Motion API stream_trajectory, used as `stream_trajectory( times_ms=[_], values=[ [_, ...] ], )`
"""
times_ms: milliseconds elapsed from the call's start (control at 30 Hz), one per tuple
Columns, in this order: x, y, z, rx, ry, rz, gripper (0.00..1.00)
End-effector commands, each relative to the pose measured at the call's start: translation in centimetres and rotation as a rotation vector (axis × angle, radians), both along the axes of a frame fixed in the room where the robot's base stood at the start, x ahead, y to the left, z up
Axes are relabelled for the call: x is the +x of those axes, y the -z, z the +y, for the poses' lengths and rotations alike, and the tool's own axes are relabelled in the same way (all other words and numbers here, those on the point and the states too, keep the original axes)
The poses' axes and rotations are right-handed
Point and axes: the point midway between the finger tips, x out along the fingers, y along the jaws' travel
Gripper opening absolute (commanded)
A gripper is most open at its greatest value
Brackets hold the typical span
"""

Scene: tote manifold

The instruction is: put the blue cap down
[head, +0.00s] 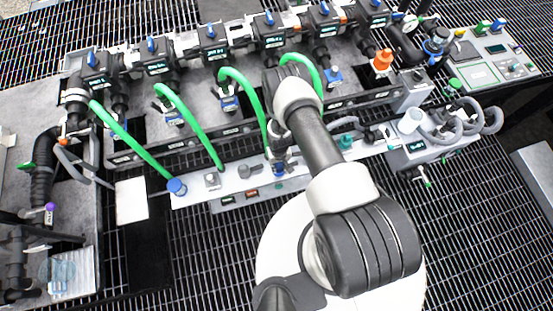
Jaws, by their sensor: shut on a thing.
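My gripper (278,158) is at the middle of the picture, low over the light grey strip (240,182), and partly hidden by my arm. It is shut on a small blue piece, which I take to be the blue cap (279,169); only a little of it shows between and below the fingers. I cannot tell whether it touches the strip. Another blue cap-like piece (177,187) sits at the strip's left end, at the end of a green hose.
Several green hoses (188,118) arch from the valve manifold (212,45) toward the strip, close around my gripper. A grey fitting (212,179) stands on the strip. Open grating lies in front.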

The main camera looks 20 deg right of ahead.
Motion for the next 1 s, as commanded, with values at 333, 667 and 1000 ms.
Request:
stream_trajectory(
  times_ms=[333,667,1000],
  values=[
    [3.4,0.7,0.0,0.0,0.001,-0.002,0.0],
    [3.4,0.9,0.0,0.001,0.0,-0.003,0.0],
    [3.3,0.9,0.0,0.001,0.0,-0.003,0.44]
  ],
)
